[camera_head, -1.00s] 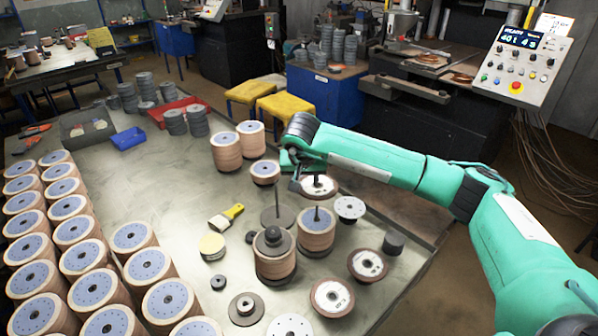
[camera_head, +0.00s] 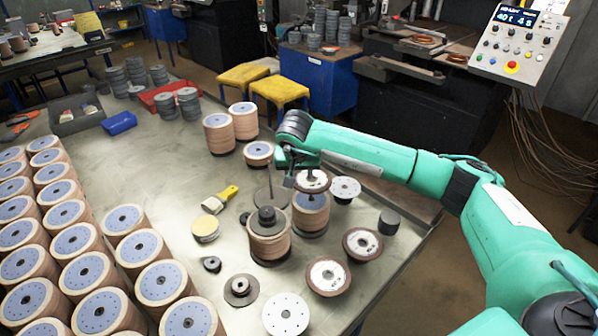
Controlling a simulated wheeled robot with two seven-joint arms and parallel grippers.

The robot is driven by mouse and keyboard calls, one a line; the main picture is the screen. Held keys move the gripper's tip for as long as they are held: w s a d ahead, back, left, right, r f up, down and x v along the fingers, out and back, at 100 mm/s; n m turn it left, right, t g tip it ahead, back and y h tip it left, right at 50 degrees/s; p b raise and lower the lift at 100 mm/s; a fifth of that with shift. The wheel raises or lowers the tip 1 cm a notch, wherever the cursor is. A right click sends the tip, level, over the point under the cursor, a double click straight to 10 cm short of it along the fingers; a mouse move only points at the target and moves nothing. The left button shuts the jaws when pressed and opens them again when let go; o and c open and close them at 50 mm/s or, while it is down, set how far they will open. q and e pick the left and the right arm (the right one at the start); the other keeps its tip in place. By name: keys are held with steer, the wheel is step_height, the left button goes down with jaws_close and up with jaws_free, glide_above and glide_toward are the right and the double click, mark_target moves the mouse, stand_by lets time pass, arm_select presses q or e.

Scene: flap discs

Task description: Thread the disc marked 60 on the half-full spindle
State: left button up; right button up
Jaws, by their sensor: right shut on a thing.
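My right gripper (camera_head: 299,180) is shut on a flap disc (camera_head: 314,182) with a pale printed face and brown rim; its number is too small to read. The disc is held roughly level, just above the half-full spindle's stack (camera_head: 310,217). To the left are a bare-rod spindle (camera_head: 270,184) on a dark base and a taller stack (camera_head: 268,246) with a dark cap. Two similar printed discs (camera_head: 362,244) (camera_head: 328,275) lie loose on the table. My left gripper is not in view.
Rows of stacked discs (camera_head: 84,270) fill the table's left side. A yellow-handled brush (camera_head: 222,198), a black cylinder (camera_head: 389,222) and a pale disc (camera_head: 345,188) lie around the spindles. The table's middle left (camera_head: 150,175) is clear.

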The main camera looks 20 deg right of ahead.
steer(key=shift+f+b, duration=0.9)
steer(key=o, duration=1.3)
steer(key=b+v, duration=0.4)
steer(key=v, duration=1)
steer(key=shift+w+d, duration=0.1)
steer(key=shift+f, duration=0.1)
